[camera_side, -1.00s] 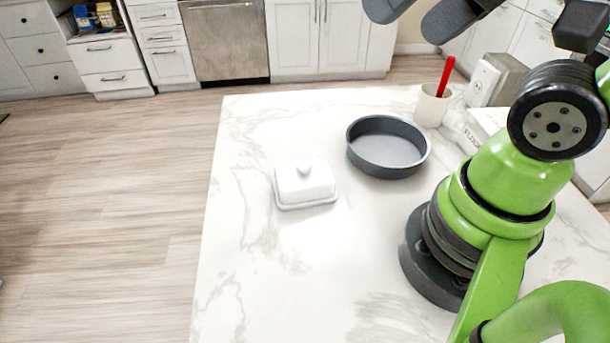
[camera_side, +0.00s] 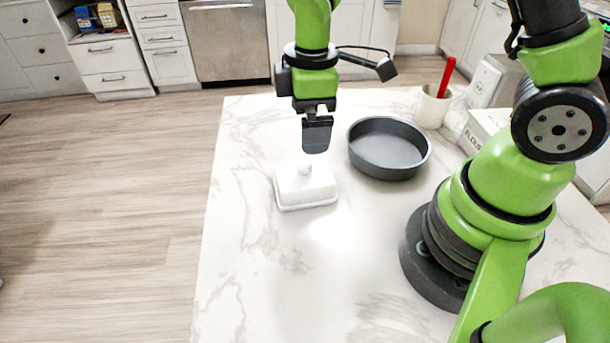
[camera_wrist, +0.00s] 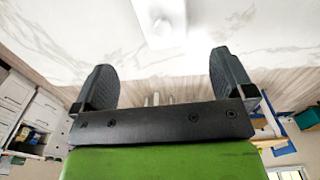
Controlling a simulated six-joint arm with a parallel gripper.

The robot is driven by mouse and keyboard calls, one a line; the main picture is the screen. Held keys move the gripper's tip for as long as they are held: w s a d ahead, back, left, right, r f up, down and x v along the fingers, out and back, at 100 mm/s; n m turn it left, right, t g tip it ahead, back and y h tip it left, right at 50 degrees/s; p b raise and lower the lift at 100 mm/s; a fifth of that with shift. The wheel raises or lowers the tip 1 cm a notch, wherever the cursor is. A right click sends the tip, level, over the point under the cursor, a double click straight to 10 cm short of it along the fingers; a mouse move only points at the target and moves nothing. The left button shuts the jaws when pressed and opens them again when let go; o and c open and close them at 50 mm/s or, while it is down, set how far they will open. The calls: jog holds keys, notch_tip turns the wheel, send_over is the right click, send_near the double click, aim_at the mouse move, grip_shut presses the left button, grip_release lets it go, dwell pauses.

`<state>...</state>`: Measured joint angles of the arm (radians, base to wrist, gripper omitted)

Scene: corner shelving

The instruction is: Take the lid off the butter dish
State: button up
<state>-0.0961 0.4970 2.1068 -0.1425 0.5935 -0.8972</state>
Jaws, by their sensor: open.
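The white butter dish (camera_side: 305,190) stands on the marble counter with its lid (camera_side: 298,183) on; the lid has a small round knob (camera_side: 305,169) on top. My gripper (camera_side: 317,145) points down just above the knob in the side view and looks apart from it, though the exact gap is hard to tell. In the wrist view my gripper (camera_wrist: 160,75) is open and empty, its two dark fingers wide apart. The dish (camera_wrist: 160,15) shows at the top of that view, partly cut off by the frame edge, with the knob between the lines of the fingers.
A round dark grey pan (camera_side: 388,148) stands right of the dish, close to my gripper. A white cup (camera_side: 432,106) with a red-handled utensil (camera_side: 446,76) and a flour box (camera_side: 485,128) are at the back right. The counter (camera_side: 265,265) is clear in front and left of the dish.

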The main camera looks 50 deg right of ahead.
aim_at(306, 164)
jog(key=shift+f, duration=0.55)
jog(key=shift+n, duration=0.3)
notch_tip(306, 164, down, 4)
jog(key=shift+f, duration=0.15)
jog(key=shift+a+f, duration=0.2)
jog(key=shift+f, duration=2.65)
jog(key=shift+w, duration=0.1)
jog(key=c, duration=0.9)
jog(key=shift+c, duration=0.2)
jog(key=shift+r, duration=0.1)
